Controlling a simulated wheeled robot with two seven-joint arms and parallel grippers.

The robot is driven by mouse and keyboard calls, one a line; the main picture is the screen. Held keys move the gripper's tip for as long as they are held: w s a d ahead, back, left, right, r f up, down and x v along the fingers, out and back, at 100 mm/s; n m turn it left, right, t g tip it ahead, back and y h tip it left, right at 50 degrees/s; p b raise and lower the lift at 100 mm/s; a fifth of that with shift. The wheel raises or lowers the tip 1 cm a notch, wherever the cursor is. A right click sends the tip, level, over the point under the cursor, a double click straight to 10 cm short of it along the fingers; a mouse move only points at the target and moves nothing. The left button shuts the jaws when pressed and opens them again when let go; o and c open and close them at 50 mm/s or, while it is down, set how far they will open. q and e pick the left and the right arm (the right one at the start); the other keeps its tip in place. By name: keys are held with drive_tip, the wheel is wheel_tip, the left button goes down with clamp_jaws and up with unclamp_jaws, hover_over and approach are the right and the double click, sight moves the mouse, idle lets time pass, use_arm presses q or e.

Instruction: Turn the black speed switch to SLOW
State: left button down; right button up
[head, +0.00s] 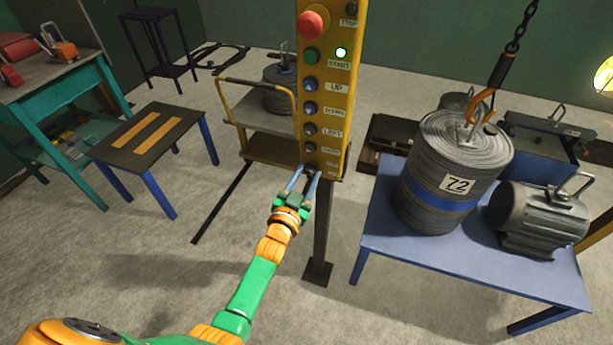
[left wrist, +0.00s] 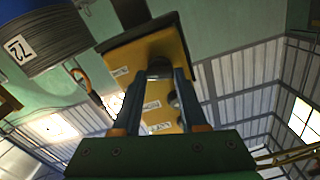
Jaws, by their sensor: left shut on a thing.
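In the left wrist view the panel (left wrist: 178,50) is seen from below. There the two blue fingers close on a dark knob (left wrist: 160,68), which I take to be the black speed switch. The fingers hide most of it, and which way it points cannot be told. My right gripper is not in view.
A blue table (head: 470,262) on the right bears a grey cable drum (head: 425,190) marked 72 and a motor (head: 540,218). An orange hook (head: 482,104) hangs at the drum. A post (head: 320,235) stands below the panel. A yellow trolley and low table stand left.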

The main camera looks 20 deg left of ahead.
use_arm(q)
drive_tip(key=shift+f, duration=0.2)
drive_tip(key=shift+c, duration=2.2)
unclamp_jaws()
drive_tip(key=s, duration=0.7)
drive_tip(key=shift+a+p, duration=0.15)
drive_tip(key=shift+p, duration=0.2)
